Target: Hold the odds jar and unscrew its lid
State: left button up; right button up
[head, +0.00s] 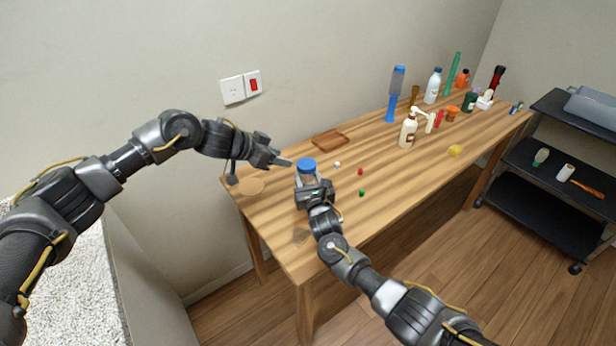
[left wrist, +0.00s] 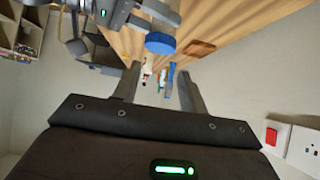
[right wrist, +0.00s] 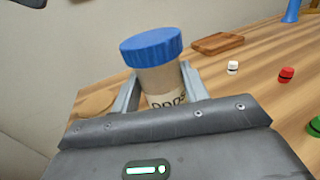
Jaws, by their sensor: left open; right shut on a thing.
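The odds jar (right wrist: 161,82) is a clear, beige-looking cylinder with a partly hidden label and a blue lid (right wrist: 151,46). It stands upright near the left end of the table, with the lid on. My right gripper (right wrist: 158,90) is shut around the jar's body below the lid. In the head view the jar's body is mostly hidden behind my right gripper (head: 308,183), and the blue lid (head: 307,165) shows above it. My left gripper (head: 284,163) is open and empty, to the left of the lid and apart from it. The lid also shows in the left wrist view (left wrist: 160,43).
A brown board (head: 331,139) lies behind the jar. A round pale disc (head: 251,186) lies to its left. Small white, red (head: 360,171) and green (head: 362,192) items lie to its right. Several bottles, including a pump bottle (head: 408,130), stand farther right.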

pick_arm(q)
jog(key=o, duration=0.7)
jog(key=s+d+r+h, duration=0.1)
jog(key=d, duration=0.5)
jog(key=shift+s+g, duration=0.25)
jog(key=shift+g, duration=0.05)
jog(key=w+d+r+n+t, duration=0.3)
jog(key=d+r, duration=0.4)
jog(key=w+d+r+n+t, duration=0.2)
jog(key=w+d+r+n, duration=0.1)
jog(key=d+r, duration=0.35)
jog(key=n+g+y, duration=0.6)
jog(key=n+y, duration=0.2)
jog(key=y, duration=0.2)
send_near(307, 165)
jog(key=shift+y, duration=0.3)
jog(key=x, duration=0.8)
jog(key=shift+w+d+f, duration=0.1)
jog(key=shift+d+f, duration=0.05)
jog(key=shift+d, duration=0.05)
jog(key=shift+c, duration=0.5)
